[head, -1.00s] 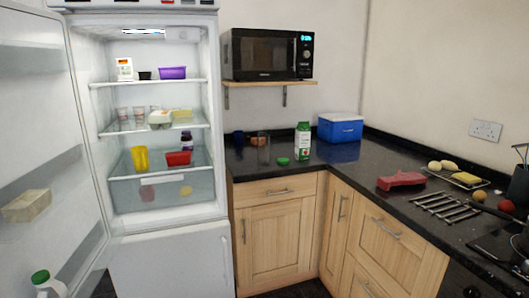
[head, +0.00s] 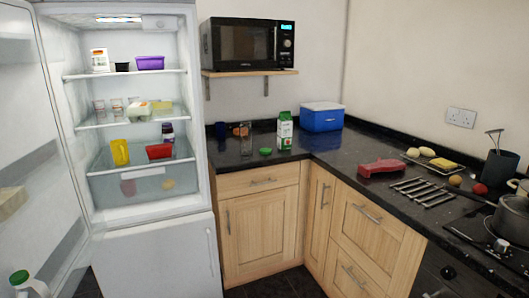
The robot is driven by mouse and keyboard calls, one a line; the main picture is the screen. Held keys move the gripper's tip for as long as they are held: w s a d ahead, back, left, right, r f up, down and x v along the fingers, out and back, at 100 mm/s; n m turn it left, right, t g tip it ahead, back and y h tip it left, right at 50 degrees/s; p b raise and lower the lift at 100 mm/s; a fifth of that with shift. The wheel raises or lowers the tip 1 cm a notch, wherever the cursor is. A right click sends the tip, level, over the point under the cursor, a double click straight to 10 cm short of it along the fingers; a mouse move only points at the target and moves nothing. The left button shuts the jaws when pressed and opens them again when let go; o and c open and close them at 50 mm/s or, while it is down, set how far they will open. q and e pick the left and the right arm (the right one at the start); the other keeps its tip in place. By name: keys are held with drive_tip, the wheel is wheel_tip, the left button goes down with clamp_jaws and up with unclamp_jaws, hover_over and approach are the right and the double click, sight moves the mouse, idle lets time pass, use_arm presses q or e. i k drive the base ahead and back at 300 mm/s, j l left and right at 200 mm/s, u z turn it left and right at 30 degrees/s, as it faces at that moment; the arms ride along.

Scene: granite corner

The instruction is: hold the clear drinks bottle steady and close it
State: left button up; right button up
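A clear, see-through upright vessel (head: 246,144), which looks like the drinks bottle, stands on the dark granite counter near the fridge. It is small and faint here, and I cannot make out its neck. A green cap-like disc (head: 265,151) lies on the counter just right of it, apart from it. Neither of my grippers is in view.
A green-and-white carton (head: 285,131) and a blue cool box (head: 322,117) stand right of the bottle. A dark blue cup (head: 220,130) is left of it. The fridge (head: 150,240) stands open at left. A red object (head: 381,167) and metal rack (head: 422,192) lie at right.

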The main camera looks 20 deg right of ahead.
sight(246, 127)
drive_tip(key=i+l+z, duration=0.1)
drive_tip(key=i+l, duration=0.15)
drive_tip(key=i, duration=0.85)
drive_tip(key=i+l+z, duration=0.15)
drive_tip(key=i, duration=0.9)
